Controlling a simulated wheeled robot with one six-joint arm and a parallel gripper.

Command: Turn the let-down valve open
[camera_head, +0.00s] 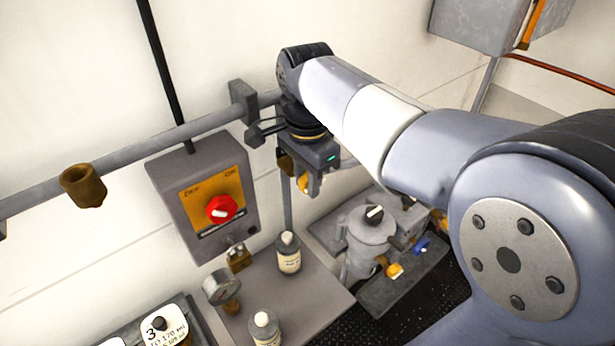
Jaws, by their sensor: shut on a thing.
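My gripper (302,178) points down in front of the wall pipe, right of the grey switch box. It is shut on a small yellow handle (304,184), which shows between its fingers. A brass-coloured fitting (285,164) sits just left of the fingers, above a thin vertical pipe (288,207). This looks like the let-down valve, but my gripper hides most of it. I cannot tell how far the handle is turned.
The switch box (205,195) with a red knob hangs at left. Bottles (289,254) (265,328) and a gauge (221,288) stand on the shelf (318,292) below. A metal pot (370,235) with yellow and blue handles stands right. A brass cup (83,186) is on the wall pipe.

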